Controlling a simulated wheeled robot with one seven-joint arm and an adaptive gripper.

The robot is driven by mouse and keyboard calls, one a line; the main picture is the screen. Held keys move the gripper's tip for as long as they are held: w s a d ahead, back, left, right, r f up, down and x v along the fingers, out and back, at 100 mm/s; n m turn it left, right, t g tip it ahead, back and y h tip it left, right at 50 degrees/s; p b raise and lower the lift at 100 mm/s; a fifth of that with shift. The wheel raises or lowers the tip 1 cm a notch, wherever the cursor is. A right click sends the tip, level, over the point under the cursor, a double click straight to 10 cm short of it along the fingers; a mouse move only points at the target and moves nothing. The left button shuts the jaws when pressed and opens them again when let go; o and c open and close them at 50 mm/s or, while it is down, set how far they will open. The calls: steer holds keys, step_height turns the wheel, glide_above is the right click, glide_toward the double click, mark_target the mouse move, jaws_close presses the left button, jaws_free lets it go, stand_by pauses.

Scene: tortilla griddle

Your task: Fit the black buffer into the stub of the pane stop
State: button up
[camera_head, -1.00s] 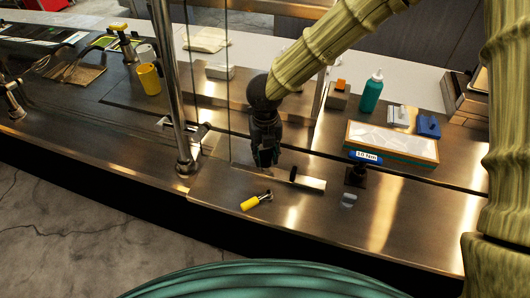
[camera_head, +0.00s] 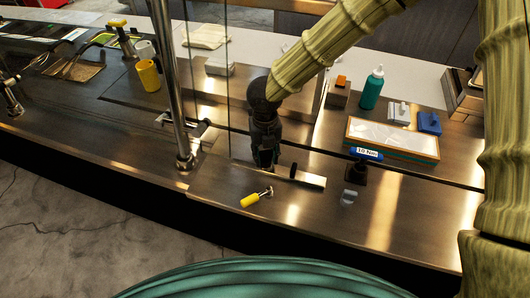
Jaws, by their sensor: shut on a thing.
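My gripper (camera_head: 264,162) points down just above the steel counter, left of a small black upright piece (camera_head: 293,171). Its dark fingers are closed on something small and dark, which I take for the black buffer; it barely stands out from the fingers. The black upright piece stands at a flat, bright metal bar (camera_head: 313,181) on the counter, right of the fingertips. I cannot tell whether this is the pane stop and its stub. Whether the held piece touches anything is too small to tell.
A yellow-handled tool (camera_head: 251,200) lies in front of the gripper. A glass pane's steel post (camera_head: 184,150) stands at left. A blue-labelled torque tool (camera_head: 366,153) stands at right, before a white-topped tray (camera_head: 393,137). A teal bottle (camera_head: 371,91) stands behind.

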mark_target(265, 151)
steer(key=shift+f, duration=0.35)
steer(key=o, duration=0.9)
steer(key=shift+o, duration=0.2)
steer(key=shift+r, duration=0.1)
step_height(265, 151, up, 12)
steer(key=shift+f, duration=0.1)
